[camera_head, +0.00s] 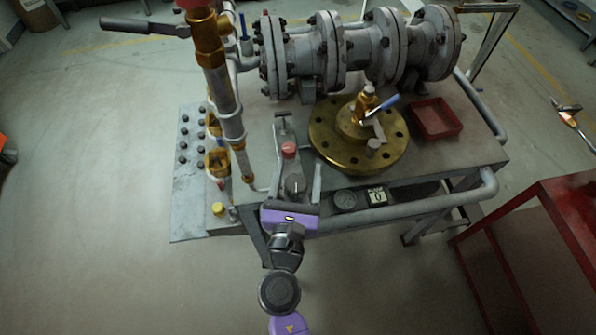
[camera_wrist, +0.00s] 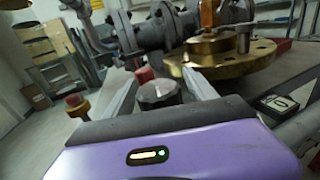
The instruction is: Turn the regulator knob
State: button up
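The regulator knob appears to be a dark grey faceted knob (camera_head: 294,184) near the front left edge of the cart. In the wrist view the knob (camera_wrist: 158,94) sits between the two finger bars of my gripper (camera_wrist: 164,73). In the head view my gripper (camera_head: 296,163) is open, with one finger to each side of the knob. Gaps show between the fingers and the knob, so it does not look gripped. The knob's lower part is hidden behind the gripper's purple body.
A red cap (camera_head: 289,150) stands just beyond the knob. A vertical pipe (camera_head: 222,90) rises at the left. A brass flange (camera_head: 340,140) and red tray (camera_head: 437,118) lie to the right. A round gauge (camera_head: 345,198) and a display reading 0 (camera_head: 376,196) are on the front edge.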

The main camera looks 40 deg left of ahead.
aim_at(294, 196)
jog(key=shift+v, duration=3.95)
jog(key=s+d+f+m+g+h, duration=0.1)
jog(key=s+d+f+m+h, duration=0.15)
jog(key=d+m, duration=0.8)
jog(key=s+d+f+m+g+h, duration=0.15)
jog(key=s+d+f+m, duration=0.25)
jog(key=d+m, duration=0.6)
jog(key=s+d+r+m+h, duration=0.2)
jog(key=s+d+r+m, duration=0.1)
jog(key=d+m, duration=0.3)
jog(key=s+d+r+m+t+h, duration=0.1)
jog(key=s+d+r+m, duration=0.3)
jog(key=m, duration=0.4)
jog(key=s+d+r+m+t+h, duration=0.1)
jog(key=s+d+r+m, duration=0.3)
jog(key=d+m, duration=0.4)
jog(key=shift+d+r+h, duration=0.4)
jog(key=shift+r+h, duration=0.25)
jog(key=shift+h, duration=0.15)
